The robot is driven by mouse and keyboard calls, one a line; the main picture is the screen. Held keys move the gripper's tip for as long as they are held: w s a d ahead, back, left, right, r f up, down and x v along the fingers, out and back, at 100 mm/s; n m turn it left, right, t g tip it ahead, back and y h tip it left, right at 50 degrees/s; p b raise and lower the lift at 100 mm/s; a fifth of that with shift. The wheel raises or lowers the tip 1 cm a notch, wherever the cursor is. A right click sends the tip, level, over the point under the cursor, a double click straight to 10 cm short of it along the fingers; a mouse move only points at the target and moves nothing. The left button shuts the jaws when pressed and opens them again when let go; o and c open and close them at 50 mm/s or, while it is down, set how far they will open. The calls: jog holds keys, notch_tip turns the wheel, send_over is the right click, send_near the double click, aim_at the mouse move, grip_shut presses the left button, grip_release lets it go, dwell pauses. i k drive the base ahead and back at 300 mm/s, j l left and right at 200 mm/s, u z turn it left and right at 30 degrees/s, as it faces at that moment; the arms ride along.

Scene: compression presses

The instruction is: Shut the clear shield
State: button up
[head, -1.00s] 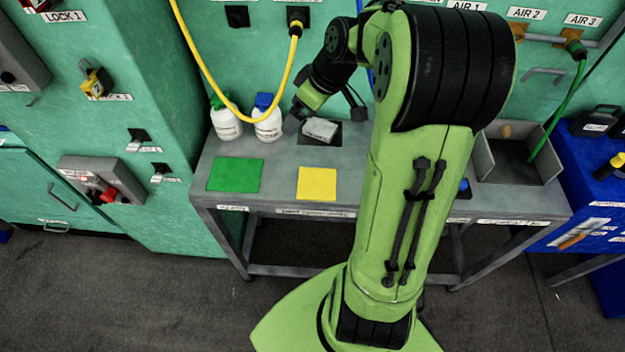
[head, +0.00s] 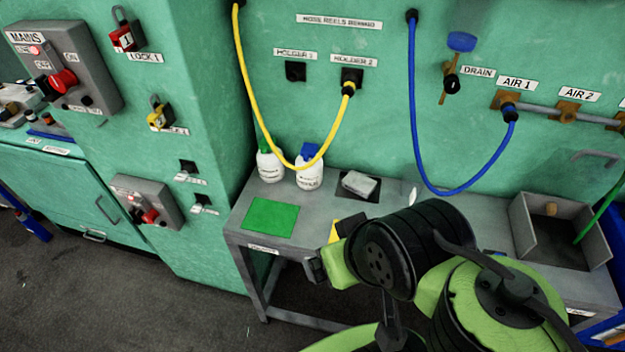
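On the bench are a green square (head: 270,217), two white bottles (head: 308,178), a grey-white block (head: 359,183) and a grey bin (head: 560,226). A yellow hose (head: 250,85) and a blue hose (head: 417,110) hang above.

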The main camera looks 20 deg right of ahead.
aim_at(615, 158)
jog(key=z, duration=2.65)
jog(key=i+l+u, duration=0.1)
jog(key=l+u, duration=0.35)
jog(key=i+l+u, duration=0.1)
jog(key=l+u, duration=0.75)
jog(key=k+l+u, duration=0.1)
jog(key=l+u, duration=0.35)
jog(key=k+l+u, duration=0.1)
jog(key=l+u, duration=0.3)
jog(key=j, duration=0.1)
